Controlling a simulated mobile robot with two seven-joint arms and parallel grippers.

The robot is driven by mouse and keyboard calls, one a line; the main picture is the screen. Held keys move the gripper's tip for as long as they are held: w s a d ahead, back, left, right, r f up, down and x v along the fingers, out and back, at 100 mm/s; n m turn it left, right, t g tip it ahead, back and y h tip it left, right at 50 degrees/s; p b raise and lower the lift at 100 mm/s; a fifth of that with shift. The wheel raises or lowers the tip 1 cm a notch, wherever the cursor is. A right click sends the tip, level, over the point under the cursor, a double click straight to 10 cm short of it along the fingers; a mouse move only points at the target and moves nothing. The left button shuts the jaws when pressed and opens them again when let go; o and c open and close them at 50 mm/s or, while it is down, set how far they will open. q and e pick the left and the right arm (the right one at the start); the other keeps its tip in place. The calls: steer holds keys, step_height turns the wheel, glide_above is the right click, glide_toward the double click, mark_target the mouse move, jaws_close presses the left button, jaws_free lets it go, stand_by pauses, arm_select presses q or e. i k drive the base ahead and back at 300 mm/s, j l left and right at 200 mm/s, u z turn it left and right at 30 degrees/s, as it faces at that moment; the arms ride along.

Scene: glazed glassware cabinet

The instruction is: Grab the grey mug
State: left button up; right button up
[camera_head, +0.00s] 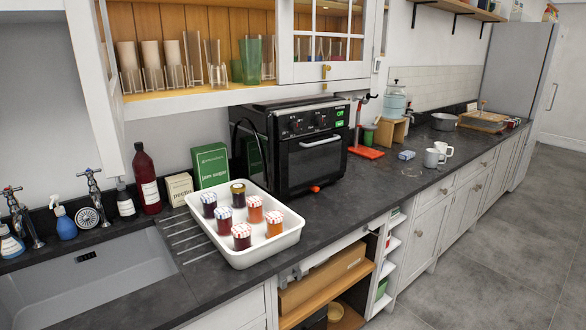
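Two mugs stand close together on the dark countertop at the right, near its front edge. The nearer one, a grey mug (432,159), looks light grey. Just behind it and to its right is a white mug (444,149), partly overlapped by the grey one. Both look upright. They are small in this view, so I cannot tell what is inside them. Neither of my grippers shows in the head view.
A blue sponge-like item (407,155) lies left of the mugs. A red-based stand (366,151) and black oven (309,146) are further left. A white tray (246,253) holds several jars. A pot (444,121) stands behind. Open floor (480,245) lies before the cabinets.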

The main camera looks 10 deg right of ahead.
mark_target(431, 157)
steer(key=i+l+u, duration=0.15)
steer(key=l, duration=0.5)
steer(key=i+l+u, duration=0.15)
steer(key=l, duration=0.5)
steer(key=i+l+u, duration=0.15)
steer(key=l, duration=0.55)
steer(key=i+l+u, duration=0.15)
steer(key=l, duration=0.55)
steer(key=i+l+u, duration=0.15)
steer(key=l, duration=0.55)
